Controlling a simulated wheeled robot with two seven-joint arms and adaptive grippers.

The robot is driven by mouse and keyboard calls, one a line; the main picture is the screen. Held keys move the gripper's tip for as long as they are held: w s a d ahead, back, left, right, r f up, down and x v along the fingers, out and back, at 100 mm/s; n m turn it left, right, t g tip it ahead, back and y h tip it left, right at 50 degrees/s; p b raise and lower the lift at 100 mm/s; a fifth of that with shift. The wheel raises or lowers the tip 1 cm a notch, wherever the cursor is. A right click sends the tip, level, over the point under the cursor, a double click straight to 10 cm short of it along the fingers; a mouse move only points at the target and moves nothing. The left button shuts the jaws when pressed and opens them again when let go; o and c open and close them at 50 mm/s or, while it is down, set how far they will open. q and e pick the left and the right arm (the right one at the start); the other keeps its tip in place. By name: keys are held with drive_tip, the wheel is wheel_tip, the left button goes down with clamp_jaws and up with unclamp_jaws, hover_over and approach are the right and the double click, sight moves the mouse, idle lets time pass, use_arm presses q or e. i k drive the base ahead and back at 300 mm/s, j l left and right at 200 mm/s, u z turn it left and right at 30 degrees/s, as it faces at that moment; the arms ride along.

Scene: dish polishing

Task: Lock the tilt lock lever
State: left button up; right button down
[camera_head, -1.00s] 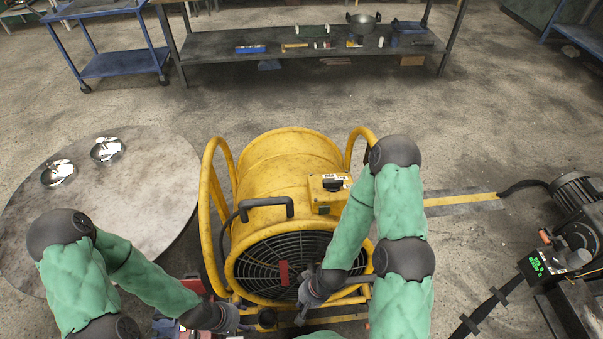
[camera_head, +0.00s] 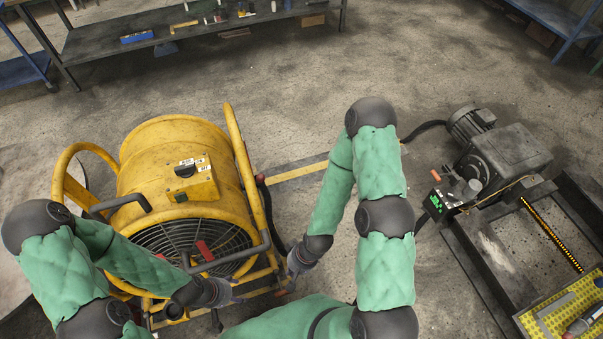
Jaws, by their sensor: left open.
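A yellow drum fan (camera_head: 165,150) in a tubular frame stands at the left of the head view. A red part (camera_head: 204,250) shows on its front grille; I cannot tell whether it is the tilt lock lever. My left gripper (camera_head: 236,296) is open at the lower front of the fan; its fingertips are small in the picture. My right gripper (camera_head: 290,282) is at the lower right of the fan frame, beside a small orange part (camera_head: 281,292). Its jaws are too small to read, and I cannot tell whether it touches the frame.
A round metal table (camera_head: 22,165) is at the left edge. A dark shelf bench (camera_head: 110,38) stands at the back. A motor machine (camera_head: 505,155) and a dark bed with a yellow mat (camera_head: 565,310) are at the right. The floor behind and between is mostly clear.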

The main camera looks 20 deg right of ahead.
sight(261, 177)
drive_tip(key=l+z, duration=0.1)
drive_tip(key=l, duration=0.45)
drive_tip(key=l+u, duration=0.1)
drive_tip(key=l, duration=0.6)
drive_tip(key=i+l+u, duration=0.2)
drive_tip(key=i+l, duration=0.15)
drive_tip(key=l, duration=0.3)
drive_tip(key=i+l+u, duration=0.1)
drive_tip(key=l, duration=0.2)
drive_tip(key=i+l+u, duration=0.15)
drive_tip(key=l, duration=0.2)
drive_tip(key=i+l+u, duration=0.1)
drive_tip(key=i+l, duration=0.2)
drive_tip(key=i, duration=0.15)
drive_tip(key=i+l+u, duration=0.1)
drive_tip(key=i+l, duration=0.25)
drive_tip(key=i, duration=0.15)
